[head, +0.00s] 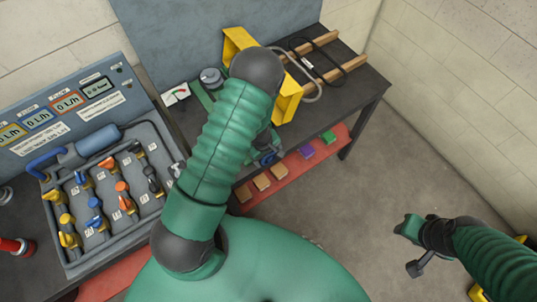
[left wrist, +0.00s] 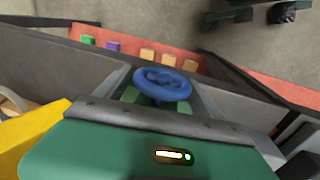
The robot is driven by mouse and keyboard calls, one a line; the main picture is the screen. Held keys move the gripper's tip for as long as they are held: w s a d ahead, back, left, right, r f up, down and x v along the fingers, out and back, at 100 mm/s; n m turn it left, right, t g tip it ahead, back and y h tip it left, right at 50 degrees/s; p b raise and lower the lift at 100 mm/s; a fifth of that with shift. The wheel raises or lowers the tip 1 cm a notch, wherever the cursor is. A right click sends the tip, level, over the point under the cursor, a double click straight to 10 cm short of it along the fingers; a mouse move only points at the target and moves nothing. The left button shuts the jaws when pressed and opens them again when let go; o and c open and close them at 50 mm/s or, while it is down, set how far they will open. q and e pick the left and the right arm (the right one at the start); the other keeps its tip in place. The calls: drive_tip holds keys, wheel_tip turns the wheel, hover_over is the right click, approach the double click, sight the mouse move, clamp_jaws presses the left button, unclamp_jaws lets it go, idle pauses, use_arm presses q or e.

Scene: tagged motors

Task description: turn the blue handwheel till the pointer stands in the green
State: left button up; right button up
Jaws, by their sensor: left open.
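The blue handwheel (left wrist: 163,84) shows whole in the left wrist view, ahead of my left gripper (left wrist: 160,94). The gripper is open, with a finger to each side of the wheel in the picture; whether they touch it I cannot tell. In the head view the handwheel (head: 268,158) is partly hidden below my left arm at the bench's front. The gauge (head: 176,95) is a small white dial with red and green marks; its pointer is too small to read. My right gripper (head: 413,245) is over the floor at the right, away from the wheel.
A yellow bracket (head: 240,42) stands on the dark bench (head: 352,92) beside a grey knob (head: 211,76), a cable and wooden rails. A red shelf (head: 338,139) below holds coloured blocks. A tray of valves (head: 58,261) lies left.

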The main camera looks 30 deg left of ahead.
use_arm(q)
wheel_tip(320, 180, up, 17)
drive_tip(key=s+a+p, duration=0.1)
drive_tip(key=s+p, duration=0.1)
drive_tip(key=p, duration=0.2)
drive_tip(key=shift+s+f, duration=0.2)
drive_tip(key=shift+s, duration=0.05)
